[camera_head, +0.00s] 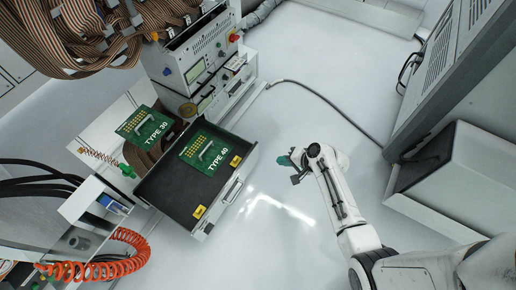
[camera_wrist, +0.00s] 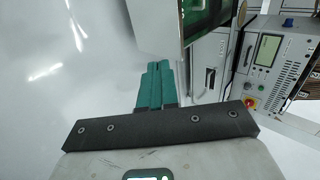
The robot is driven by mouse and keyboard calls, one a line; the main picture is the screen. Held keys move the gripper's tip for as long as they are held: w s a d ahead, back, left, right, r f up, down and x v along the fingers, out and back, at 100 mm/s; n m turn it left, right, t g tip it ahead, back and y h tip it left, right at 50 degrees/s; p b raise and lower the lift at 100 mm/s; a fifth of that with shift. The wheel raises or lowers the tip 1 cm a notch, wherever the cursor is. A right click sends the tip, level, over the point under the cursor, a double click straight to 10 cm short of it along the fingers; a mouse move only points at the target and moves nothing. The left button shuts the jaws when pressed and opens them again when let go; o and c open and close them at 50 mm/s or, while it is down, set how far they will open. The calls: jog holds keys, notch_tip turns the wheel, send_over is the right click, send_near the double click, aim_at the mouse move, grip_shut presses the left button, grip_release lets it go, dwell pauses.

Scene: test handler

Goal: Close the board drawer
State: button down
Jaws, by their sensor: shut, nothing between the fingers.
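The board drawer (camera_head: 169,205) is pulled out from the test handler, with a dark floor and a light front with a bar handle (camera_head: 232,191). A green board marked TYPE 40 (camera_head: 208,150) lies inside, towards the back. Two yellow labels (camera_head: 199,212) are near the front. In the wrist view, part of what looks like the drawer front (camera_wrist: 154,28) shows at the top, with green behind its edge. My gripper (camera_head: 283,160) is to the right of the drawer front, apart from it. Its teal fingers (camera_wrist: 156,82) are together and empty.
A TYPE 30 board (camera_head: 143,124) lies left of the drawer. The instrument with a screen (camera_head: 196,70) stands behind it. A black cable (camera_head: 318,96) crosses the floor. A grey cabinet (camera_head: 455,175) is at right. The floor before the drawer is clear.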

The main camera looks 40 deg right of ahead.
jog(key=b, duration=0.7)
send_near(251, 155)
notch_tip(251, 155, down, 4)
jog(key=w, duration=0.3)
jog(key=shift+w+a+r, duration=0.15)
jog(key=shift+w+a, duration=0.4)
jog(key=shift+a, duration=0.05)
